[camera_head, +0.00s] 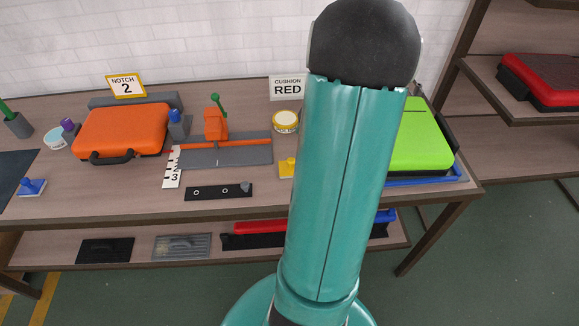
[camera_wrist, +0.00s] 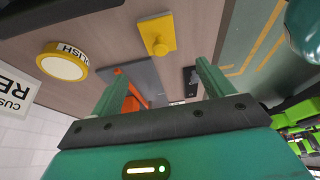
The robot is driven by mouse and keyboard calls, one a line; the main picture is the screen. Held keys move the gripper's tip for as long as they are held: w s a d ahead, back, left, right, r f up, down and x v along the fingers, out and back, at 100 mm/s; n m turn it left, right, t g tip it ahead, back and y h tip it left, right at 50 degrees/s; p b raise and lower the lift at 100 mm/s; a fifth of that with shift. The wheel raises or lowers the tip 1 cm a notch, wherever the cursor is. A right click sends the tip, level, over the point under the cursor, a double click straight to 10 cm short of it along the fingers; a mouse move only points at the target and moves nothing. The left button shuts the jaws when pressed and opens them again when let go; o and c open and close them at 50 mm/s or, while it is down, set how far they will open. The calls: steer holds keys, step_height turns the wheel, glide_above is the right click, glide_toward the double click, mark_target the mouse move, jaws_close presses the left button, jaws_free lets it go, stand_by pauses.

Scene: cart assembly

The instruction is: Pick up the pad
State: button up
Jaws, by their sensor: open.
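A yellow pad with a knob (camera_wrist: 158,36) lies flat on the bench. In the head view only its left part (camera_head: 286,168) shows beside my arm. A similar blue pad with a knob (camera_head: 31,187) lies at the bench's left end. My gripper (camera_wrist: 160,68) is open and empty, its two green fingers spread apart. In the wrist view the yellow pad appears beyond the fingertips, between their lines, and apart from them. In the head view my arm hides the gripper.
A round polish tin (camera_head: 285,121) stands behind the yellow pad, by the CUSHION RED sign (camera_head: 287,88). A grey-and-orange cutting fixture (camera_head: 230,152) and a black strip (camera_head: 218,192) lie to the left. An orange case (camera_head: 121,131) and a green case (camera_head: 421,140) flank them.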

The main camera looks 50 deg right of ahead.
mark_target(291, 159)
steer(key=x, duration=1.1)
steer(key=shift+a+f, duration=0.1)
steer(key=c, duration=1.1)
